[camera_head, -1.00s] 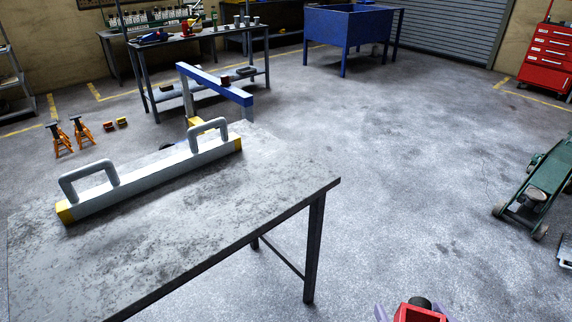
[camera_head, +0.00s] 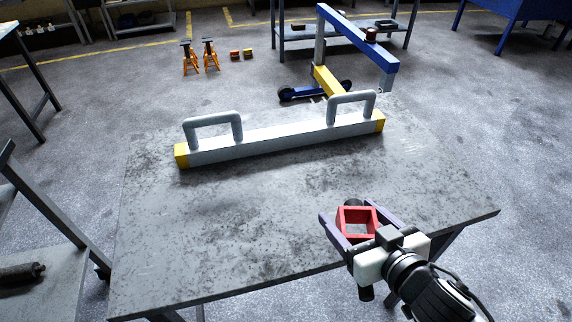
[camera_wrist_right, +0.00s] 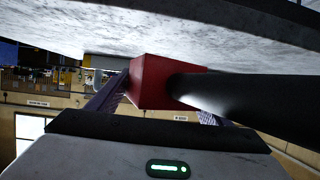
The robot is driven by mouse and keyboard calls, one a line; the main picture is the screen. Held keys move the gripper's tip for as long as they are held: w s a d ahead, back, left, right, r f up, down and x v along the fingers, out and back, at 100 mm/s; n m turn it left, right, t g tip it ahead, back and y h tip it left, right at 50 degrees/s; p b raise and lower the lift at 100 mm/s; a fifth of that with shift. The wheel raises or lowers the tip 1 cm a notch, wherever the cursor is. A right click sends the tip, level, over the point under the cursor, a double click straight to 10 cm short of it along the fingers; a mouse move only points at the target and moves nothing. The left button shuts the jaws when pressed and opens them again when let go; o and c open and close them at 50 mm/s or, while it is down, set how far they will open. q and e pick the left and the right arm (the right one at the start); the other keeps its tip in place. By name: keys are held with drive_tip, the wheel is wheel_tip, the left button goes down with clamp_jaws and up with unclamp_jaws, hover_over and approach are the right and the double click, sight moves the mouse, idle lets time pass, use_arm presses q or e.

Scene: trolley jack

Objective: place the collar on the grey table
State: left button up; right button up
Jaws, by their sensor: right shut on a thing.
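The collar is a red square frame with an open middle (camera_head: 357,222). It is between the fingers of my right gripper (camera_head: 347,208), which is shut on it. In the head view they lie over the front right part of the grey table (camera_head: 240,225). I cannot tell whether the collar touches the table. My left gripper is not in view.
A grey beam with two handles and yellow ends (camera_head: 285,138) lies across the table's back. A blue and yellow crane (camera_head: 355,40) stands behind it. Orange jack stands (camera_head: 200,57) are on the floor. The table's front left and middle are clear.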

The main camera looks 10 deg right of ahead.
drive_tip(key=w+d, duration=0.2)
drive_tip(key=w, duration=0.1)
drive_tip(key=w+d+r, duration=0.1)
drive_tip(key=w+d, duration=0.2)
drive_tip(key=w, duration=0.1)
drive_tip(key=w+d, duration=0.2)
drive_tip(key=w, duration=0.1)
drive_tip(key=shift+w+d+r+b, duration=0.25)
drive_tip(key=shift+w+d+b, duration=0.15)
wheel_tip(320, 180, up, 5)
hover_over(378, 173)
drive_tip(key=shift+m+h, duration=0.3)
drive_tip(key=shift+h, duration=0.1)
wheel_tip(378, 173, down, 11)
drive_tip(key=shift+w+r+b, duration=0.1)
drive_tip(key=shift+r+b, duration=0.1)
drive_tip(key=shift+b, duration=0.6)
drive_tip(key=o, duration=1.5)
drive_tip(key=shift+f, duration=0.1)
drive_tip(key=shift+o, duration=0.2)
drive_tip(key=p+v, duration=0.1)
drive_tip(key=v, duration=1.1)
drive_tip(key=shift+a, duration=0.1)
